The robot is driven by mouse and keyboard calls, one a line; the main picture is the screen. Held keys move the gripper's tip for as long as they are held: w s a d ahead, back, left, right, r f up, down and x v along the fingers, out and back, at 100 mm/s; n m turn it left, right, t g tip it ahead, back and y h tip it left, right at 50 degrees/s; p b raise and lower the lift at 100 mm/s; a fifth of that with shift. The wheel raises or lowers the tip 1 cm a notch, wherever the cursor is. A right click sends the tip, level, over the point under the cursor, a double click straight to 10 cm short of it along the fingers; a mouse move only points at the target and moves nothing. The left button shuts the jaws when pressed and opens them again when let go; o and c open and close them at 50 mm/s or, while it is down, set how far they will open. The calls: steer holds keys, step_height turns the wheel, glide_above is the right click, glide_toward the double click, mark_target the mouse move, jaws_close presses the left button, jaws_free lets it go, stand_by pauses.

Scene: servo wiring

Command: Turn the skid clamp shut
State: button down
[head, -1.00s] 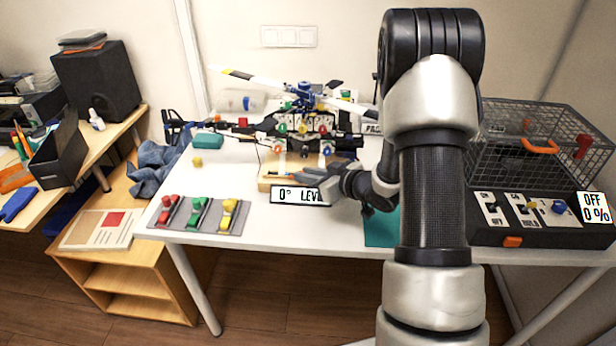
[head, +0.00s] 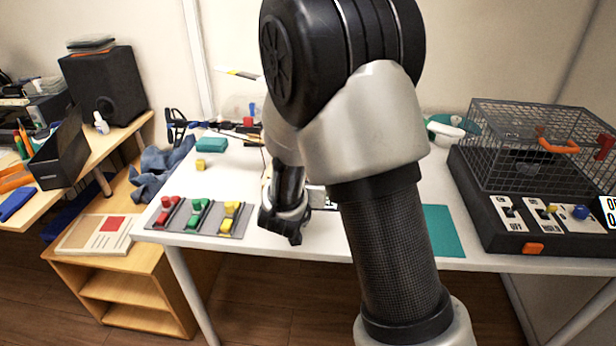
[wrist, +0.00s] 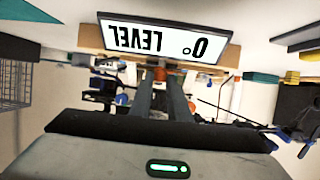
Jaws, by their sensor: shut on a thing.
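In the wrist view, which is upside down, the two dark fingers of my gripper (wrist: 160,80) are closed together just beyond the level sign. A small orange-red part (wrist: 160,72) shows at the fingertips; it looks like the skid clamp's handle, mostly hidden by the fingers. How far the clamp is turned cannot be told. The wooden stand (wrist: 90,38) carries the white "0° LEVEL" sign (wrist: 165,40). In the head view my arm hides the fingers, the clamp and most of the helicopter model.
A grey panel with red, green and yellow switches (head: 198,218) lies at the table's front left. A teal mat (head: 440,232) lies right of my arm. A wire cage (head: 540,145) on a black control box stands at the right. A yellow block (head: 200,165) sits at the back left.

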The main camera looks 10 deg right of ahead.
steer(key=m+h+p, duration=0.1)
steer(key=p, duration=0.1)
steer(key=a+m+g+h+p, duration=0.1)
steer(key=p, duration=0.1)
steer(key=shift+w+r+m+h, duration=0.2)
steer(key=shift+r+m+h, duration=0.1)
steer(key=shift+r, duration=0.05)
steer(key=m+g+h+p, duration=0.2)
steer(key=p, duration=0.1)
steer(key=m+g+h+p, duration=0.1)
steer(key=shift+w+a+f+m, duration=0.15)
steer(key=shift+w+f+m, duration=0.1)
steer(key=shift+m, duration=0.05)
steer(key=shift+p, duration=0.3)
steer(key=c, duration=1.7)
jaws_free()
steer(key=shift+w, duration=0.1)
steer(key=shift+o, duration=0.2)
steer(key=p+v, duration=0.2)
steer(key=v, duration=1.5)
steer(key=shift+a, duration=0.25)
